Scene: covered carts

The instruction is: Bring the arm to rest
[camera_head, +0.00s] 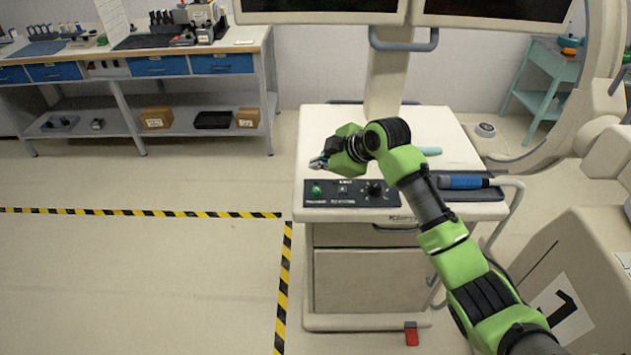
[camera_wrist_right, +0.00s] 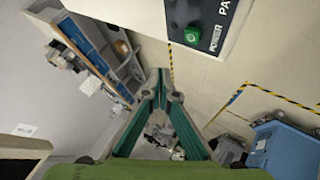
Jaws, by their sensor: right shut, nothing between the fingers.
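My right arm reaches in from the lower right in the head view. Its gripper (camera_head: 319,162) is above the left part of the white cart's top (camera_head: 316,125), behind the black control panel (camera_head: 350,193). The gripper is shut and empty. In the right wrist view the gripper's fingers (camera_wrist_right: 162,85) come together near the middle. The panel's green button (camera_wrist_right: 192,35) shows at the top of that view, apart from the fingers. My left gripper is in neither view.
A blue-handled probe (camera_head: 463,182) lies at the cart's right front. A teal object (camera_head: 430,151) lies on the cart top, partly behind my arm. Monitors (camera_head: 320,8) stand above. A workbench (camera_head: 140,70) is at the back left. The floor at left is clear, with striped tape.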

